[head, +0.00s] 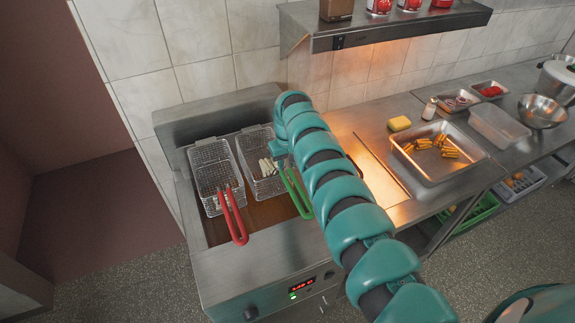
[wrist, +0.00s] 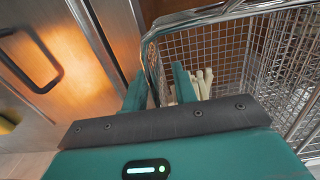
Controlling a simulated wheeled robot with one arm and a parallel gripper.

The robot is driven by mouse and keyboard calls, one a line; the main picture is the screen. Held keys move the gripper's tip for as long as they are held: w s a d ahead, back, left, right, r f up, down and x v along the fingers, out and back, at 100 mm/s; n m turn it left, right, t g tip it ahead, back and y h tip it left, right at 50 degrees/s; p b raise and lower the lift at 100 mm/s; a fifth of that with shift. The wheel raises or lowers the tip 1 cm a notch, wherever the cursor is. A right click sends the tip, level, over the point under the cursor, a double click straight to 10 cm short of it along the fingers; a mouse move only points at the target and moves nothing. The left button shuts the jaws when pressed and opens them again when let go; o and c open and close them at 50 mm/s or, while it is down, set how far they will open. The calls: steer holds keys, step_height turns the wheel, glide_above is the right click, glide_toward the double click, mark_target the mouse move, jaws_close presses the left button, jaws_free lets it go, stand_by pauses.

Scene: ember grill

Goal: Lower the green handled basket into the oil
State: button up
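The green-handled basket (head: 258,181) is a wire mesh basket at the right side of the fryer, with pale sticks of food inside. Its green handle (head: 295,192) slants toward the front, partly behind my arm. The basket also shows in the wrist view (wrist: 225,50). My gripper (wrist: 160,82) is at a basket corner, one finger outside the mesh wall and one inside. The fingers are apart, with a gap around the wall. In the head view, my arm hides most of the gripper. Brown oil (head: 268,212) shows in the fryer vat in front of the basket.
A red-handled basket (head: 213,172) stands left of it in the same fryer (head: 245,268). Right of the fryer are a warm-lit steel surface, a yellow sponge (head: 400,123) and a steel tray (head: 471,162) with food. A shelf (head: 385,27) overhangs the counter.

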step_height(320, 180, up, 17)
steer(key=b, duration=0.3)
stand_by(0.5)
